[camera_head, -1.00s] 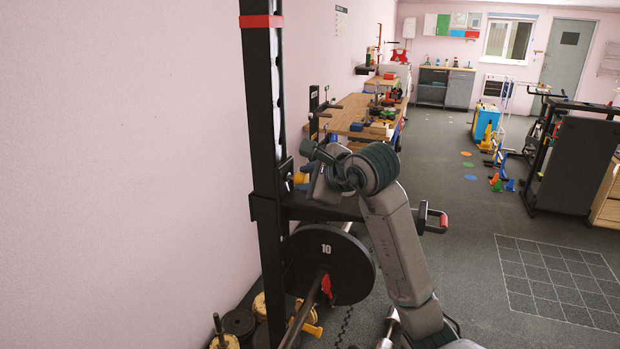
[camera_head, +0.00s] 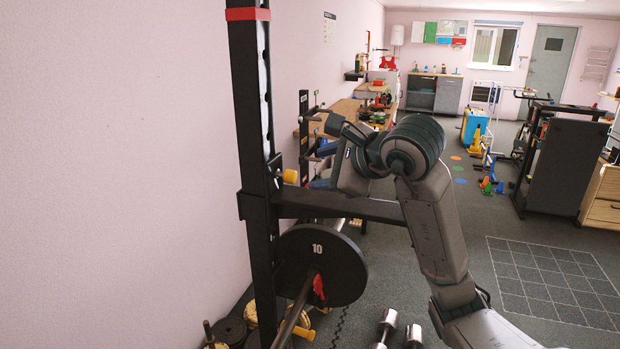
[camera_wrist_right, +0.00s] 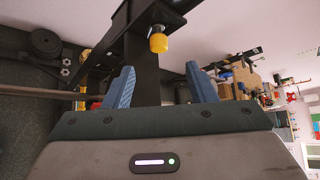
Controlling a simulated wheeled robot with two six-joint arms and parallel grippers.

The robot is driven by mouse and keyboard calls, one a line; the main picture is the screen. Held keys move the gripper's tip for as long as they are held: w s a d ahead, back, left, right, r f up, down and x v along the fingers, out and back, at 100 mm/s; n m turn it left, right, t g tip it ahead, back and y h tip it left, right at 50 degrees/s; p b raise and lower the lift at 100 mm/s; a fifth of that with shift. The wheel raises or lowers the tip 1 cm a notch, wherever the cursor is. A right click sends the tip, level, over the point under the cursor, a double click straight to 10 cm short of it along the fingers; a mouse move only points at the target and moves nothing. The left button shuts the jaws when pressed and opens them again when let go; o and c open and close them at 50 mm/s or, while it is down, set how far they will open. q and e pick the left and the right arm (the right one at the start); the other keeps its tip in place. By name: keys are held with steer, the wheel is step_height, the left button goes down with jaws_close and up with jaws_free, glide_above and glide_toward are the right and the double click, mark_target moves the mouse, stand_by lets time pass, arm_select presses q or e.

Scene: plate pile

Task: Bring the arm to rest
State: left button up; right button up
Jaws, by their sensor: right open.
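My right arm comes in from the lower right in the head view, with its wrist bent toward the black rack. My right gripper (camera_head: 317,167) points left, its two blue fingers partly hidden behind my own wrist. In the right wrist view the gripper (camera_wrist_right: 161,78) is open and its fingers stand wide apart. I see nothing held between them. A yellow knob (camera_wrist_right: 158,43) on the black rack (camera_head: 256,120) lies beyond the fingertips; it also shows in the head view (camera_head: 290,176). My left gripper is not in view.
A black plate marked 10 (camera_head: 322,268) sits on a bar at the rack, below my arm. Dumbbells (camera_head: 388,324) lie on the floor. A wooden bench (camera_head: 345,112) stands behind. Open floor with a grid mat (camera_head: 555,282) lies to the right.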

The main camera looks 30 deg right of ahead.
steer(key=shift+s+r, duration=0.3)
steer(key=shift+s, duration=0.3)
